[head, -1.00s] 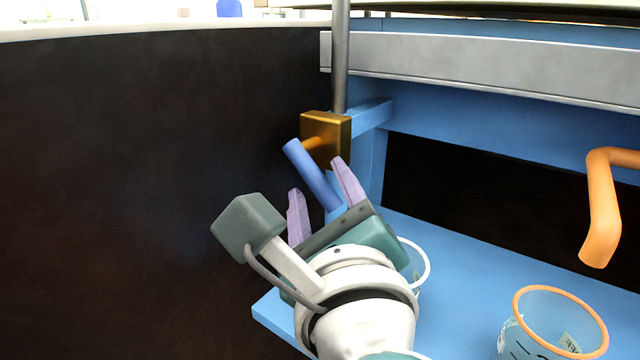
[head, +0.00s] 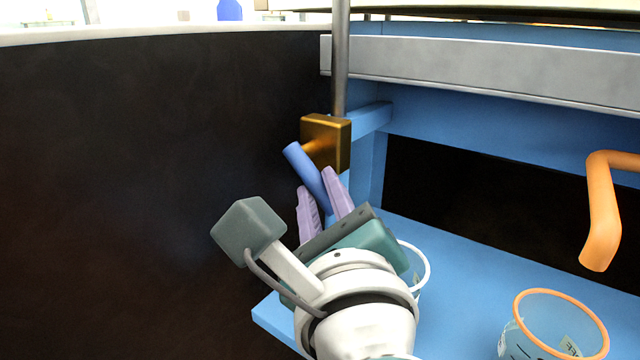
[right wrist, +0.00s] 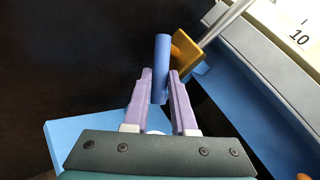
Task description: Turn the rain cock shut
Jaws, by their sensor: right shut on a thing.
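The rain cock has a brass body (head: 326,142) on a grey vertical pipe and a blue lever handle (head: 306,171). The lever slants down and to the right from the body in the head view. My right gripper (head: 327,180) has its lilac fingers shut on the lower part of the lever. In the right wrist view the blue lever (right wrist: 162,60) stands between the two fingertips (right wrist: 160,80), with the brass body (right wrist: 187,54) behind it to the right. The lever's lower end is partly hidden by the fingers. My left gripper is not in view.
A blue shelf (head: 460,265) runs below the cock. On it stand an orange-rimmed clear cup (head: 552,325) and a white-rimmed cup (head: 425,265) partly behind my right gripper. An orange bent pipe (head: 600,215) hangs at right. A dark panel (head: 150,180) fills the left.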

